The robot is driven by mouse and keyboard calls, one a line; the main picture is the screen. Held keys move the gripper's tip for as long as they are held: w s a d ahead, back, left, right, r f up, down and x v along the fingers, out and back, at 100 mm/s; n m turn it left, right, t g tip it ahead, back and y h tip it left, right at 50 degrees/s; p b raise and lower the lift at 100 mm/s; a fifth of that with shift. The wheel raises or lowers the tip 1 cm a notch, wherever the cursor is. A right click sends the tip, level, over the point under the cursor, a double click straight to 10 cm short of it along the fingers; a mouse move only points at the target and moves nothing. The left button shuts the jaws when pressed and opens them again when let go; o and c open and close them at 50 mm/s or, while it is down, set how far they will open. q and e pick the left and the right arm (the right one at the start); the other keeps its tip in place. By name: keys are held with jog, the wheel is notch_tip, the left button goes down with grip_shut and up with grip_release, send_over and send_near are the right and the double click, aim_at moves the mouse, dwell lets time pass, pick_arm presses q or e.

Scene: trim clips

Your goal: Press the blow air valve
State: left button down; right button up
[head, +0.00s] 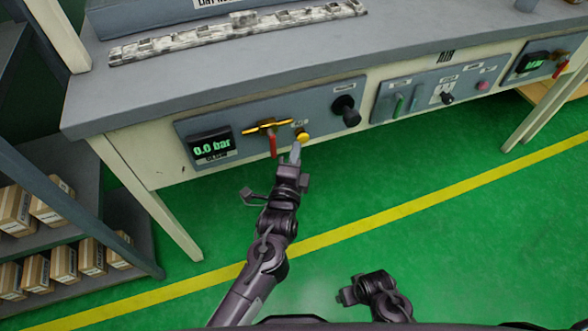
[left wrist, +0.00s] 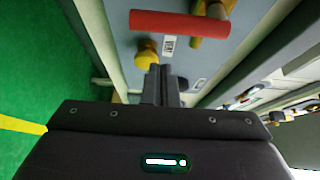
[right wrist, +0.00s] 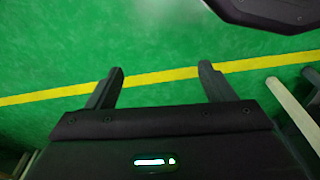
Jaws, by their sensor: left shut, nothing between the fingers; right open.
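On the bench's front panel (head: 240,112), a round yellow button (head: 302,136) sits right of a red-handled lever (head: 273,145) on a brass fitting (head: 267,125). My right gripper (right wrist: 160,75) is open and empty over the green floor, away from the bench.
A display (head: 211,147) reading 0.0 bar is left of the lever, and a black knob (head: 345,108) is right of the button. Another panel (head: 430,90) with switches is further right. A shelf (head: 60,250) with boxes stands at left. The floor (head: 400,190) before the bench is clear.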

aim_at(273, 146)
pick_arm(q)
jog(key=shift+s+a+f, duration=0.1)
jog(key=shift+s+a, duration=0.1)
jog(key=shift+a, duration=0.7)
jog(key=shift+s+a, duration=0.15)
jog(key=shift+a, duration=0.7)
pick_arm(e)
jog(key=shift+d+f, duration=0.1)
jog(key=shift+f, duration=0.25)
